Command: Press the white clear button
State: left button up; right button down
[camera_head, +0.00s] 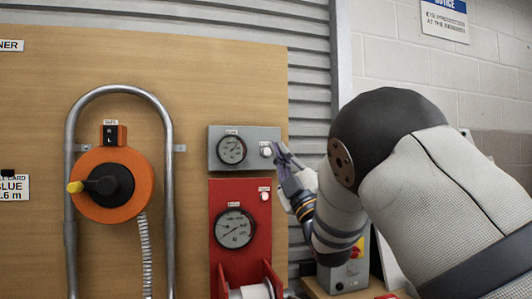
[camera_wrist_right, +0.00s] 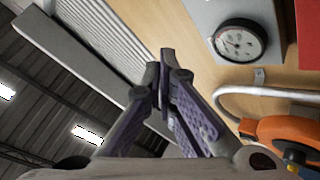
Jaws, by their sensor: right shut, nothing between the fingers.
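A white button (camera_head: 266,151) sits on the right part of a grey panel (camera_head: 218,163), beside a round gauge (camera_head: 232,150). A second white button (camera_head: 265,195) sits on the red panel (camera_head: 222,196) below, above another gauge (camera_head: 234,228). The labels over both buttons are too small to read. My right gripper (camera_head: 279,150) is shut and empty, its tips just right of the grey panel's button; I cannot tell whether they touch it. In the right wrist view the shut fingers (camera_wrist_right: 166,62) hide that button, while the grey panel's gauge (camera_wrist_right: 241,41) shows. My left gripper is out of view.
An orange reel (camera_head: 88,199) with a black crank and yellow knob hangs in a bent metal tube frame (camera_head: 169,230) on the wooden board (camera_head: 188,80). A grey box with a red-yellow switch (camera_head: 353,254) stands low behind my right arm.

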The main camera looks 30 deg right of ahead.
aim_at(269, 153)
pick_arm(q)
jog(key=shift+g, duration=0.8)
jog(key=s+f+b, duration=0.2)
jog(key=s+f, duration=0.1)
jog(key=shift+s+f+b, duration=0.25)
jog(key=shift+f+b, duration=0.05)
jog(key=shift+b, duration=0.1)
pick_arm(e)
jog(key=w, duration=0.3)
jog(key=w+d, duration=0.1)
jog(key=w, duration=0.2)
jog(key=w+d, duration=0.1)
jog(key=w, duration=0.2)
jog(key=shift+f, duration=0.15)
jog(key=shift+w+d, duration=0.15)
jog(key=shift+w, duration=0.2)
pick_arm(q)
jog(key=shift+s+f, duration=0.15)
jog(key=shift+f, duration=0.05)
